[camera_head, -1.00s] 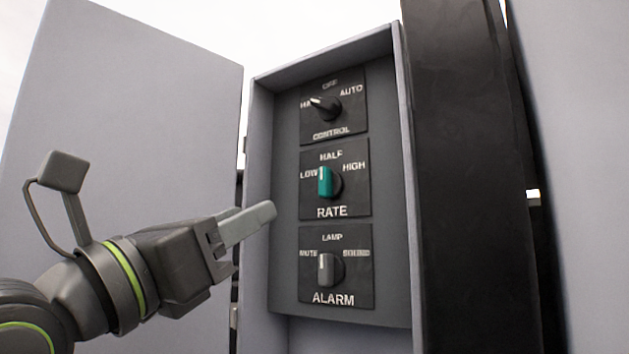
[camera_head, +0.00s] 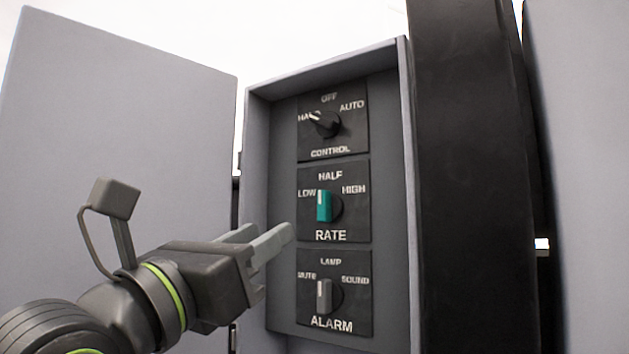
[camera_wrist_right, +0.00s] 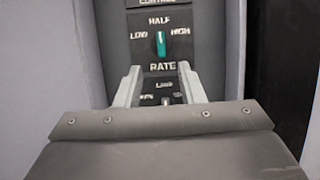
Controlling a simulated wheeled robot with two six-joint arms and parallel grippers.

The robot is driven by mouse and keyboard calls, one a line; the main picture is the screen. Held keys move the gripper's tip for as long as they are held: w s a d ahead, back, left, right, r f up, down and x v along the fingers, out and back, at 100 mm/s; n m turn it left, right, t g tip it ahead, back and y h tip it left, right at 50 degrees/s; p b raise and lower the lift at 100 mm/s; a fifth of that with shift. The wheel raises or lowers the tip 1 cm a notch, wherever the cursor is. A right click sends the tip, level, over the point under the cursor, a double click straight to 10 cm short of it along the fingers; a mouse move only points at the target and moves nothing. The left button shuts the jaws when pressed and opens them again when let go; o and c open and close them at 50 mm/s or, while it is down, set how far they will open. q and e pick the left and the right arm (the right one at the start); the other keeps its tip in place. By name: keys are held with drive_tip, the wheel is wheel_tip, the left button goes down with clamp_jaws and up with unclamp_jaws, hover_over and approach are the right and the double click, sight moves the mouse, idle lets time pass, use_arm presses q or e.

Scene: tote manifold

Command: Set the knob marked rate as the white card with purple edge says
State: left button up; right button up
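The rate knob (camera_head: 324,206) is teal with a white line at its top. It stands upright and points to HALF, between LOW and HIGH; it also shows in the right wrist view (camera_wrist_right: 161,44). My right gripper (camera_head: 268,232) is in front of the panel, left of and slightly below the rate knob, not touching it. In the right wrist view its two fingers (camera_wrist_right: 161,76) are apart with nothing between them, below the rate knob. The white card with purple edge is not in view. My left gripper is not in view.
A control knob (camera_head: 324,123) sits above, turned toward HAND, and a grey alarm knob (camera_head: 324,295) sits below, pointing to LAMP. The grey box (camera_head: 404,200) has side walls around the panel. An open door (camera_head: 120,110) stands left, a dark post (camera_head: 470,180) right.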

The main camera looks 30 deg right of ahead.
sight(320, 200)
drive_tip(key=p+x, duration=0.8)
drive_tip(key=x, duration=0.2)
drive_tip(key=shift+d+r, duration=0.25)
drive_tip(key=shift+d, duration=0.1)
drive_tip(key=shift+x, duration=0.75)
drive_tip(key=shift+f, duration=0.15)
drive_tip(key=shift+c, duration=0.2)
clamp_jaws()
